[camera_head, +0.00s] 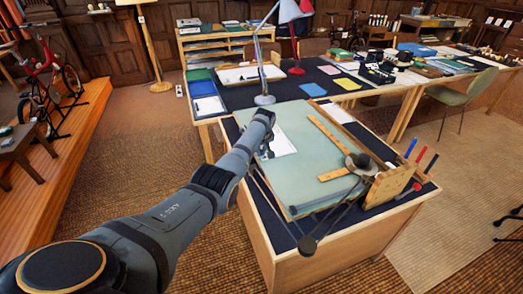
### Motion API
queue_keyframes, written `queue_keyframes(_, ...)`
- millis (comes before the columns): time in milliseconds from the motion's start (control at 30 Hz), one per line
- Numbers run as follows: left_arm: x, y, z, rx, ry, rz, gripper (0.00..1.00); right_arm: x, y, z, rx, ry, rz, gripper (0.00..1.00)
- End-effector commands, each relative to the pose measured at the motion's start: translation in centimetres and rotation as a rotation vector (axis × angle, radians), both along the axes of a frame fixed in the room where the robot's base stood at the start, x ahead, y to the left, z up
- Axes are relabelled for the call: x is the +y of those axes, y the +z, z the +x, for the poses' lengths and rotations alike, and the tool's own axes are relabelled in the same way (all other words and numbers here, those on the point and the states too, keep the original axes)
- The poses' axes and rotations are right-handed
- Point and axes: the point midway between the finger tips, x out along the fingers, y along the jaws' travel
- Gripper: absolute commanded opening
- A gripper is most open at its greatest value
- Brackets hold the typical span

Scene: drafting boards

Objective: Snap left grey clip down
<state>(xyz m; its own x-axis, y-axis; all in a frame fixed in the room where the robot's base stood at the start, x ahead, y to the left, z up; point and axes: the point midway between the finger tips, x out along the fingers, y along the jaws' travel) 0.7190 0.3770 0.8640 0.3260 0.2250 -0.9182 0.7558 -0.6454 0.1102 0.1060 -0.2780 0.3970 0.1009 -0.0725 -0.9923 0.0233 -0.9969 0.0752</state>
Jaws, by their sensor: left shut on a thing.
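A pale green drafting board (310,185) lies on a dark-topped wooden desk. A white sheet (282,143) lies on its upper left part. My left arm reaches in from the lower left, and my left gripper (266,151) points down at the sheet's left side, by the board's left edge. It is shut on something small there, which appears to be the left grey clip. The clip itself is hidden by the gripper and too small to make out. My right gripper is not in view.
A wooden T-square (329,134) and a jointed drafting arm with a dark round head (361,163) lie on the board's right. A wooden holder (391,186) and coloured markers (411,148) are at the right edge. A lamp (264,98) stands behind.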

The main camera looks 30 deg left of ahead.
Motion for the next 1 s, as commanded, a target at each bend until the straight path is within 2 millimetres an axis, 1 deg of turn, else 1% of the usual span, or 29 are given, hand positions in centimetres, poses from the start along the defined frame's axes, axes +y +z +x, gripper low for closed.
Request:
queue_keyframes(67, 0.0, 0.0, 0.0, 0.000, 0.001, -0.001, 0.00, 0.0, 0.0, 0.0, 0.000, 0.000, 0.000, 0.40)
queue_keyframes(100, 0.0, 0.0, 0.0, 0.000, 0.001, -0.001, 0.21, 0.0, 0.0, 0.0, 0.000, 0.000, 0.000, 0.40)
queue_keyframes(233, 0.0, 0.0, 0.0, -0.001, 0.001, -0.001, 0.38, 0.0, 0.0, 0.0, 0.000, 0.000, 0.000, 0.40)
queue_keyframes(267, 0.0, 0.0, 0.0, -0.001, 0.001, -0.001, 0.40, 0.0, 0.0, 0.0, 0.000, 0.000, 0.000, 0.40)
queue_keyframes(467, 0.0, 0.0, 0.0, -0.001, 0.001, -0.001, 0.40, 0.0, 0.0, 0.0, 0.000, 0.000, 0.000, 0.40)
queue_keyframes(533, 0.0, 0.1, 0.0, -0.002, 0.001, 0.000, 0.40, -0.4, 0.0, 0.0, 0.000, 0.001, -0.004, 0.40)
queue_keyframes(667, -0.1, 0.7, -0.2, -0.003, 0.000, 0.000, 0.40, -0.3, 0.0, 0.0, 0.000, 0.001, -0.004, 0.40)
queue_keyframes(833, -0.7, 3.0, -1.1, -0.005, -0.001, 0.001, 0.40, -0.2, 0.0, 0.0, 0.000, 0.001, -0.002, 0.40)
queue_keyframes(1000, -1.7, 6.9, -2.3, -0.006, -0.001, 0.001, 0.40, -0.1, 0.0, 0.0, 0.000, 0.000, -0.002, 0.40)
